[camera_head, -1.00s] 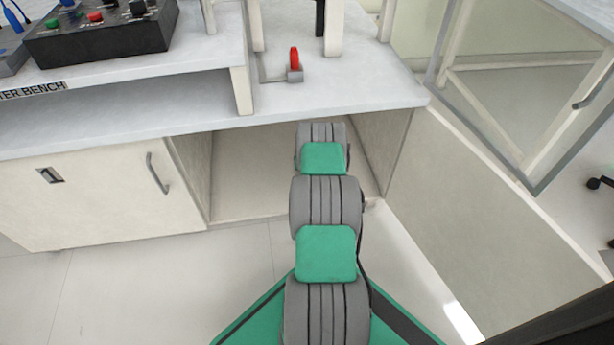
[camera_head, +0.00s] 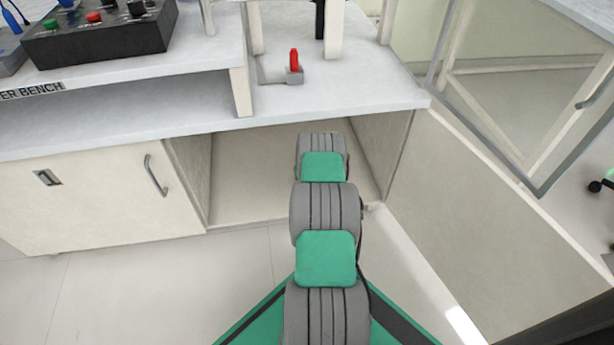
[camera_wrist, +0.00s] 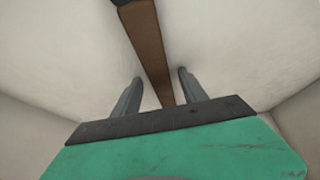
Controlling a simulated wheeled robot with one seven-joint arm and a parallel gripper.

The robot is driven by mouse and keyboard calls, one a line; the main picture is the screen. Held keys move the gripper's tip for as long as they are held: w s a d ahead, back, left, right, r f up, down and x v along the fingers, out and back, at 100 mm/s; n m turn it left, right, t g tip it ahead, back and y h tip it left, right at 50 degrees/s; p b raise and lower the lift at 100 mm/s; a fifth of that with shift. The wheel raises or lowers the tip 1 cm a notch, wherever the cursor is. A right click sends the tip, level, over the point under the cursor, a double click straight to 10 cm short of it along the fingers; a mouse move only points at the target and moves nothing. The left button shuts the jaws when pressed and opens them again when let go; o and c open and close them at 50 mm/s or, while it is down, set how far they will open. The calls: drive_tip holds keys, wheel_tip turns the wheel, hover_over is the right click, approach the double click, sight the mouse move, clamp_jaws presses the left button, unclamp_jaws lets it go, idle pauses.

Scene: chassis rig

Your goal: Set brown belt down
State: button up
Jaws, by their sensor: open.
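The brown belt (camera_wrist: 150,45) shows in the wrist view as a straight brown strip. It runs from a dark end at the top edge down between the fingers of my gripper (camera_wrist: 154,84). The two grey fingers stand apart, with a gap on each side of the belt. The belt's lower end is hidden behind the dark edge of my gripper. A pale surface lies behind the belt; I cannot tell whether the belt touches it. In the head view my arm reaches into the open bay under the bench, and neither gripper nor belt shows there.
The open bay (camera_head: 250,185) has side walls close around my arm. The bench top (camera_head: 350,90) overhangs it, with a red-handled part (camera_head: 294,62) on top. A cabinet door (camera_head: 100,195) is at left, a pale panel (camera_head: 470,220) at right. A black control box (camera_head: 100,38) stands upper left.

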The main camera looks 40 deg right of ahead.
drive_tip(key=p+v, duration=0.6)
drive_tip(key=v, duration=0.6)
drive_tip(key=shift+r, duration=0.1)
